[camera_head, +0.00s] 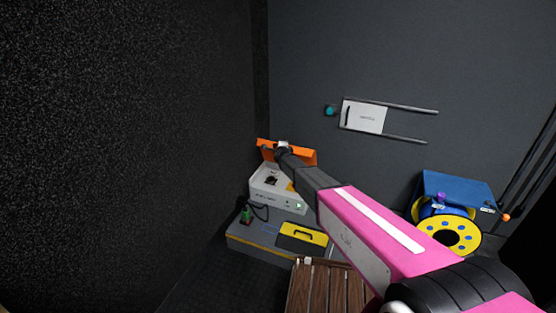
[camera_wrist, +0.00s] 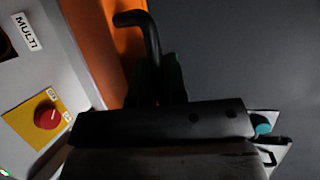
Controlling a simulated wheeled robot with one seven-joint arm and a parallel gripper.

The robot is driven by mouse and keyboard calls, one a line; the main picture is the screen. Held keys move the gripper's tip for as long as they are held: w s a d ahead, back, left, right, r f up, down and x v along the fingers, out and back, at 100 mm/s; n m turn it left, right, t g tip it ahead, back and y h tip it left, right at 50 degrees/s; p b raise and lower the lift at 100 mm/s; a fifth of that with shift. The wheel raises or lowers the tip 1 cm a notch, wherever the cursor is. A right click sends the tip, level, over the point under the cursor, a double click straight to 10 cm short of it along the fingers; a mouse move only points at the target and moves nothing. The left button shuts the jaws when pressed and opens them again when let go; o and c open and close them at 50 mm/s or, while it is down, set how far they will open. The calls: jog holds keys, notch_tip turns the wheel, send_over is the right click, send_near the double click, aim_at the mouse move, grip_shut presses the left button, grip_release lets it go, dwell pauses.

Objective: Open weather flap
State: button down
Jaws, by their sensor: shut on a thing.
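The weather flap (camera_head: 305,156) is an orange panel at the back of a white box (camera_head: 268,195). It stands raised, and the box's face below it is uncovered. The flap also shows in the wrist view (camera_wrist: 95,30), with a bent black handle (camera_wrist: 150,40) beside it. My gripper (camera_head: 283,148) is at the flap's upper edge, shut on the handle; in the wrist view the dark gripper body hides the exact contact. The box's face carries a red knob on a yellow plate (camera_wrist: 48,116) and a "MULTI" label (camera_wrist: 27,32).
The white box stands on a low grey base with a yellow-and-black panel (camera_head: 302,234). A dark wall (camera_head: 130,130) is close on the left. A white sliding panel (camera_head: 362,116) is on the back wall. A yellow reel (camera_head: 447,236) and wooden slats (camera_head: 322,287) lie right and front.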

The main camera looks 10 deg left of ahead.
jog(key=w+d+r, duration=0.2)
jog(key=w+r, duration=0.1)
jog(key=w, duration=0.7)
jog(key=shift+w+r, duration=0.25)
jog(key=shift+w, duration=0.1)
jog(key=shift+d, duration=0.1)
jog(key=c, duration=1.2)
grip_release()
jog(key=shift+o, duration=0.2)
jog(key=shift+s, duration=0.15)
jog(key=v, duration=1)
jog(key=shift+s, duration=0.35)
